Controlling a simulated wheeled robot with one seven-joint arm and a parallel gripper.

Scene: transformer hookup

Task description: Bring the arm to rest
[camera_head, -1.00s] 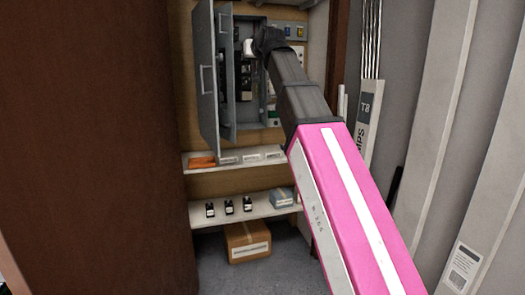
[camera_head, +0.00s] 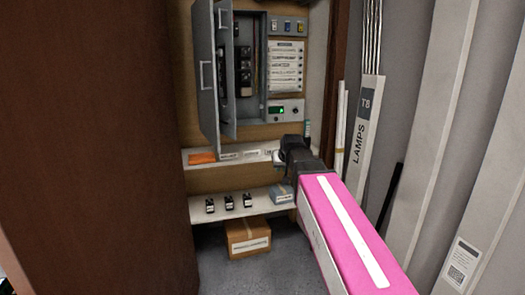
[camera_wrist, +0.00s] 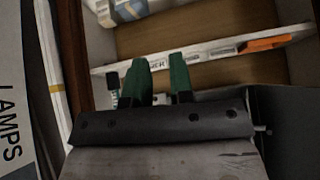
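My arm reaches forward from the lower right in the head view, folded lower with its dark wrist in front of the upper shelf's right end. My gripper (camera_wrist: 161,62) shows in the wrist view as two green fingers with a narrow gap between them and nothing in the gap. In the head view, its fingers are mostly hidden by the wrist. The grey electrical cabinet (camera_head: 271,60) stands above and to the left of the wrist, with its door (camera_head: 205,80) swung open. My gripper is apart from it.
The upper shelf (camera_head: 228,158) holds an orange item (camera_head: 202,158). The lower shelf (camera_head: 218,217) holds several small black parts and a blue-grey box (camera_head: 281,194). A cardboard box (camera_head: 247,238) sits on the floor. A lamp carton (camera_head: 362,130) stands at right, a brown panel (camera_head: 95,150) at left.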

